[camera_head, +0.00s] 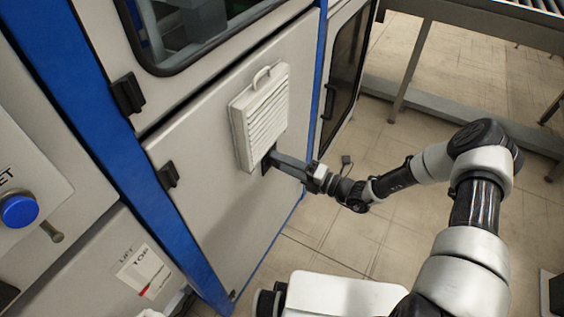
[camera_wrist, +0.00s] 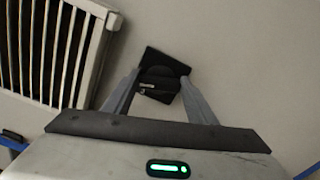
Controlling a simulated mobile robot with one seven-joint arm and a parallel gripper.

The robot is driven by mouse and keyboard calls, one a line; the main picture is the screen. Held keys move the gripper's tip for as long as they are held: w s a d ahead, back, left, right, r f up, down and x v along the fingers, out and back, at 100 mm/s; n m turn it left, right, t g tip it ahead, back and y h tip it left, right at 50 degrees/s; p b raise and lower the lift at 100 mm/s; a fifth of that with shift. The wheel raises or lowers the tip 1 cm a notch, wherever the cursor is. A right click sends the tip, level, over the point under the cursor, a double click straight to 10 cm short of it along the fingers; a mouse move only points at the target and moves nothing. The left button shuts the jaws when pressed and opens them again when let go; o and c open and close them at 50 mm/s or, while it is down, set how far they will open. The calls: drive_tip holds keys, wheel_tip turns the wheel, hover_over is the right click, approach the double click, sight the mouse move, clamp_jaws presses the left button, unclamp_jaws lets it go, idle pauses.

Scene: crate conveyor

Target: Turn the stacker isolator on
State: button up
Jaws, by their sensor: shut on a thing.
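The isolator (camera_wrist: 165,62) is a black square plate with a dark round knob on the pale cabinet panel, seen in the wrist view. In the head view only a dark edge of the isolator (camera_head: 265,166) shows, just below the white louvred vent. My gripper (camera_wrist: 158,86) is shut on the isolator's knob, one finger on each side. In the head view my gripper (camera_head: 272,160) reaches in from the right to the panel. The fingers hide parts of the knob, and I cannot tell which way it points.
The louvred vent (camera_head: 262,110) with a handle on top juts out just above the isolator; it also shows in the wrist view (camera_wrist: 58,50). Blue posts (camera_head: 120,160) frame the cabinet. A blue button (camera_head: 18,211) is at the left. Open tiled floor (camera_head: 340,225) lies right of the cabinet.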

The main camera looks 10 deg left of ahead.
drive_tip(key=shift+f+m, duration=0.1)
drive_tip(key=shift+m, duration=1.5)
drive_tip(key=o, duration=1.1)
drive_tip(key=shift+c, duration=0.2)
drive_tip(key=p+v, duration=0.1)
drive_tip(key=v, duration=1.6)
drive_tip(key=shift+s+d, duration=0.15)
